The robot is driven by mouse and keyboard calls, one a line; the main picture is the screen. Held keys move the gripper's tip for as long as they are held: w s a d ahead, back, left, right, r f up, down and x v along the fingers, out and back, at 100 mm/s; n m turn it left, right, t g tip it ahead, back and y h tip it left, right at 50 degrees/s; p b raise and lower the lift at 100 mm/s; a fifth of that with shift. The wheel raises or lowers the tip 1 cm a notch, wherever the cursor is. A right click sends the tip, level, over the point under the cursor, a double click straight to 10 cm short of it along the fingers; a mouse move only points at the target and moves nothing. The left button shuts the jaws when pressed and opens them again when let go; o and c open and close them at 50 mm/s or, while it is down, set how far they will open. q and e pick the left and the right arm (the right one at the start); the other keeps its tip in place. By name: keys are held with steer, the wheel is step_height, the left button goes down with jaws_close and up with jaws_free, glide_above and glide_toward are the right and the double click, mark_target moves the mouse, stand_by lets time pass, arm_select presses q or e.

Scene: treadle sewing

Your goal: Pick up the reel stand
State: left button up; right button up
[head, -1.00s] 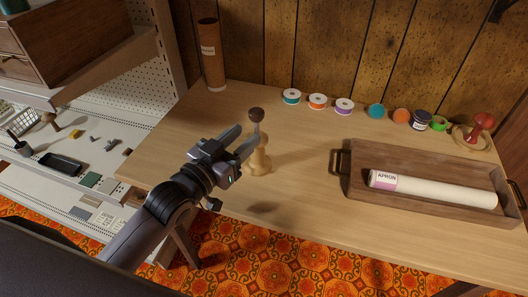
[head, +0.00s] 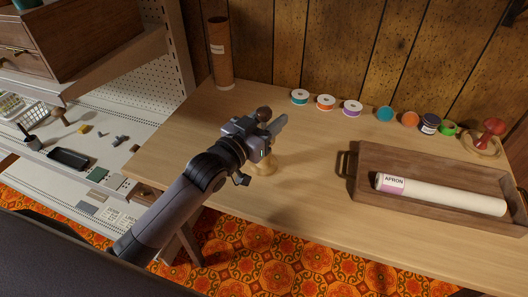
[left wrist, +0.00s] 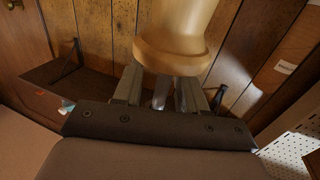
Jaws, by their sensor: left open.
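The reel stand, a pale turned wooden post with a dark round knob, stands upright on the table; its round base (head: 264,167) shows below my left gripper (head: 272,124). The dark knob shows just above and behind the gripper, and the middle of the post is mostly hidden by it. In the left wrist view the pale wood of the stand (left wrist: 176,38) fills the top middle, just beyond the open fingers (left wrist: 160,88). I cannot tell whether the fingers touch it. My right gripper is not in view.
A wooden tray (head: 366,192) with a white roll labelled APRON (head: 440,194) lies to the right. Several thread spools (head: 326,102) line the back edge. A brown tube (head: 220,52) stands at the back left. The table between stand and tray is clear.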

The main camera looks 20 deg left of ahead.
arm_select(q)
jaws_close()
